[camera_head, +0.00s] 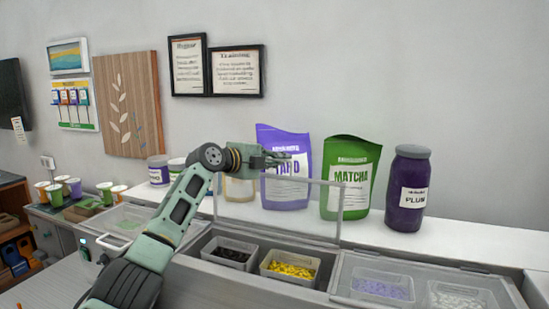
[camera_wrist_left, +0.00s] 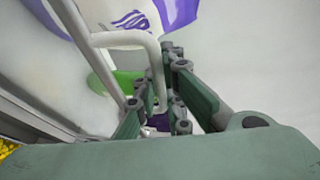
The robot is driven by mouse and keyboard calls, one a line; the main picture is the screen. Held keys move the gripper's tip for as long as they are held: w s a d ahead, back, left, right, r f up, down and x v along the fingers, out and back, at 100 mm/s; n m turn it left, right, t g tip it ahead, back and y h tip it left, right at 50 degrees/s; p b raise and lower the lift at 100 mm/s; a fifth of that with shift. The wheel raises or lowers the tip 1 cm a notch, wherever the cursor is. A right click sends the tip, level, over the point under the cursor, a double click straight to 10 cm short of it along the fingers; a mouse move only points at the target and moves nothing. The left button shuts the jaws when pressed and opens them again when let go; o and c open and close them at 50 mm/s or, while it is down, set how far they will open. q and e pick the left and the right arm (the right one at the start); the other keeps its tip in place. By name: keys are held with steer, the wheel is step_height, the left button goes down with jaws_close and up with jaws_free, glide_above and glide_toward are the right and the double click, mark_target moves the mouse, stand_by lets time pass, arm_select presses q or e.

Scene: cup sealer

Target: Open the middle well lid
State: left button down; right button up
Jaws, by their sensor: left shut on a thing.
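The middle well lid (camera_head: 300,224), a clear panel with a grey frame, stands nearly upright at the back of its well. The well below is uncovered and shows a bin of black pieces (camera_head: 231,255) and a bin of yellow pieces (camera_head: 291,265). My left gripper (camera_head: 284,159) is at the lid's upper edge. In the left wrist view, its fingers (camera_wrist_left: 158,105) are shut at the lid's pale bent handle (camera_wrist_left: 125,38). The fingertips partly hide the contact. My right gripper is not in view.
The right well's clear lid (camera_head: 352,272) is down over purple and white contents. A purple pouch (camera_head: 287,188), a green matcha pouch (camera_head: 350,178) and a plum jar (camera_head: 408,188) stand on the shelf behind the lid. Several cups stand at the left.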

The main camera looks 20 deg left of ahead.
arm_select(q)
steer(key=shift+w+f, duration=0.1)
steer(key=shift+w, duration=0.2)
steer(key=c, duration=1.9)
jaws_free()
steer(key=v, duration=1.2)
